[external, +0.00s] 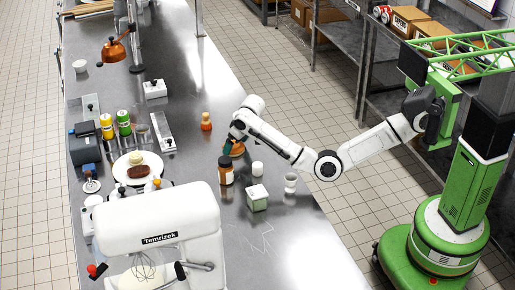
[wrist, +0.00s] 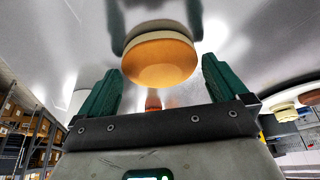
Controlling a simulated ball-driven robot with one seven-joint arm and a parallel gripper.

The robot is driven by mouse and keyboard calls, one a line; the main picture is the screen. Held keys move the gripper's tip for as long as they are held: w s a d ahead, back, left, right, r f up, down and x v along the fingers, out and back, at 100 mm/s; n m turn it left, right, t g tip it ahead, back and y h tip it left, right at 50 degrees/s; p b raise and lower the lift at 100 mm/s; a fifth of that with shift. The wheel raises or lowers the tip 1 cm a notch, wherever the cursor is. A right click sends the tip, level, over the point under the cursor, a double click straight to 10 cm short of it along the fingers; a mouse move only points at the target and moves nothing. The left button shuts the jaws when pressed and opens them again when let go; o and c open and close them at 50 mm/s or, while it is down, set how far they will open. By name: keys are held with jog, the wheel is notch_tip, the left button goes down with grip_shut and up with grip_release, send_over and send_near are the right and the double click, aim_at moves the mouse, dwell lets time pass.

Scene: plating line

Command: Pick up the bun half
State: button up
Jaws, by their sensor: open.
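The bun half (wrist: 160,62) shows in the wrist view as an orange-brown dome with a pale rim, between the two dark green fingers of my gripper (wrist: 161,78). The fingers are open, with a visible gap on each side of it. In the external view my gripper (external: 230,146) is low over the steel counter, and the bun half (external: 238,151) shows partly behind it. The gripper hides some of the bun half there.
A brown jar (external: 226,171) stands just in front of the gripper. A white shaker (external: 257,169), a green-and-white box (external: 257,198) and a cup (external: 290,183) are nearby. An orange bottle (external: 206,122) stands behind. A plate (external: 122,176) with food is left, beyond a white mixer (external: 160,225).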

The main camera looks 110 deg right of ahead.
jog(key=shift+w+d+f, duration=0.1)
jog(key=shift+d+f, duration=0.1)
jog(key=shift+f, duration=0.3)
jog(key=c, duration=0.7)
jog(key=shift+r, duration=0.1)
